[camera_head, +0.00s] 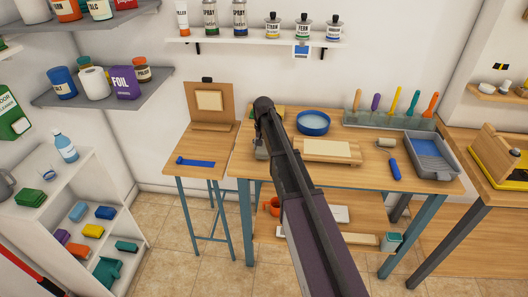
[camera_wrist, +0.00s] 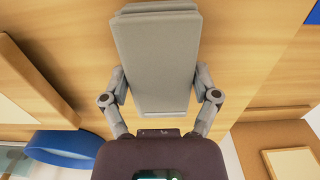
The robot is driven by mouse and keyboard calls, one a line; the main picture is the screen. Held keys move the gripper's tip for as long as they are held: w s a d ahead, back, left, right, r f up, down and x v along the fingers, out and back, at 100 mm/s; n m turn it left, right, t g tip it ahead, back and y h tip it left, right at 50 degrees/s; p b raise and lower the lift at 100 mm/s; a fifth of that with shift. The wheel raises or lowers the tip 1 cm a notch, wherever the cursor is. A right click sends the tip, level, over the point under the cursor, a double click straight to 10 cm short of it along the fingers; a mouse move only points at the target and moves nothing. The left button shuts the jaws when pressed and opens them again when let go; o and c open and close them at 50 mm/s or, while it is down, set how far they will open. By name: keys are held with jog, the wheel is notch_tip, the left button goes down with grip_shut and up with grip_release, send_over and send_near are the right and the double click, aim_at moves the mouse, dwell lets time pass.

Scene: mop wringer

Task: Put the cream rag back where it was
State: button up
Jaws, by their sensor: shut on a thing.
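My gripper (camera_head: 261,148) is over the left end of the workbench, partly hidden by my own arm in the head view. In the wrist view my gripper (camera_wrist: 160,82) is shut on a grey, flat-sided block-like thing (camera_wrist: 158,55), its fingers against both sides. Nothing in view is clearly a cream rag. A flat cream rectangle (camera_head: 328,149) lies on a wooden board on the bench. Another cream rectangle (camera_head: 209,100) is on an upright board on the small side table. I cannot tell whether either is cloth.
A blue round dish (camera_head: 313,124) stands right of my gripper. A rack of coloured-handled tools (camera_head: 390,119), a roller (camera_head: 390,162) and a grey-blue tray (camera_head: 433,155) are farther right. The side table (camera_head: 201,148) carries a blue strip (camera_head: 196,162). A wall shelf (camera_head: 250,39) is above.

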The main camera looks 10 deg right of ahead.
aim_at(264, 146)
jog(key=shift+f, duration=0.4)
jog(key=o, duration=1)
jog(key=shift+o, duration=0.2)
jog(key=shift+r, duration=0.25)
notch_tip(264, 146, up, 12)
jog(key=p, duration=1.2)
jog(key=s+n, duration=0.3)
jog(key=s, duration=2.6)
jog(key=shift+n, duration=0.3)
jog(key=shift+d, duration=0.1)
